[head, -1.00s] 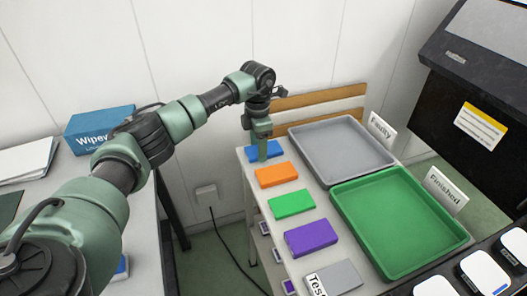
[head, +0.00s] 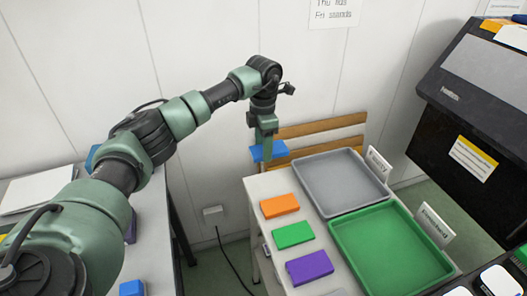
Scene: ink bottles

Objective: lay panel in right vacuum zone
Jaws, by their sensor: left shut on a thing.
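My left gripper (head: 267,146) is shut on a blue block (head: 280,150) and holds it above the far left corner of the white table (head: 262,186). The gripper fingers hide part of the block. My right gripper is not in view. I cannot make out anything that is clearly a panel or a marked right vacuum zone. A large black machine (head: 430,125) with a grey sloped top stands at the right.
Orange (head: 280,206), green (head: 293,235) and purple (head: 309,267) blocks lie in a row on the white table. A grey tray (head: 340,181) and a green tray (head: 390,250) sit beside them. A wooden chair back (head: 320,127) stands behind. White-topped items (head: 497,281) are at lower right.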

